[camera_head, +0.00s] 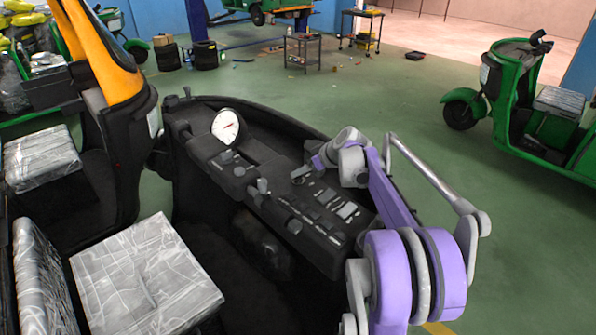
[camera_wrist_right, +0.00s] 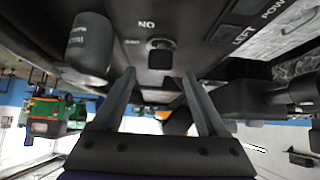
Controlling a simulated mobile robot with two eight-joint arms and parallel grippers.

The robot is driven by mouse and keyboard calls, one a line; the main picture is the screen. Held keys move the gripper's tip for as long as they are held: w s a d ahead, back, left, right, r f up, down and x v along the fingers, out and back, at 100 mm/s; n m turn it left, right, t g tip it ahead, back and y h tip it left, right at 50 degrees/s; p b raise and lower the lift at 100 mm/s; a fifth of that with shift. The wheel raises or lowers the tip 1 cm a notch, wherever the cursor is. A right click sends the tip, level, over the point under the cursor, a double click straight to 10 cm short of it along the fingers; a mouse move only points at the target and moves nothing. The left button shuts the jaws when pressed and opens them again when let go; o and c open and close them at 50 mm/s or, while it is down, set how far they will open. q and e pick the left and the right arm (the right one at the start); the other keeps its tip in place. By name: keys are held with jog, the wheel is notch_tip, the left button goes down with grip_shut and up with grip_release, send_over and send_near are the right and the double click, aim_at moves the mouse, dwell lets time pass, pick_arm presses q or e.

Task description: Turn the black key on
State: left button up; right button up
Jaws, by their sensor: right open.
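The black key (camera_wrist_right: 160,58) sits in its round switch on the underside-up dashboard panel in the right wrist view, below a white "ON" label that reads inverted. My right gripper (camera_wrist_right: 159,76) is open, with one finger on each side of the key's line and the key just beyond the gap between the tips. I cannot tell whether the fingers touch the panel. In the head view, my right gripper (camera_head: 305,172) is at the black dashboard (camera_head: 260,190), near its switches; the key cannot be made out there. My left gripper is not in view.
A dark grey knob (camera_wrist_right: 90,45) stands out left of the key in the right wrist view. The dashboard carries a white gauge (camera_head: 226,126) and several switches (camera_head: 335,205). A wrapped seat (camera_head: 145,275) is at lower left.

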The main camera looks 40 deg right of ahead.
jog(key=shift+x, duration=2.35)
jog(key=shift+c, duration=0.3)
grip_shut()
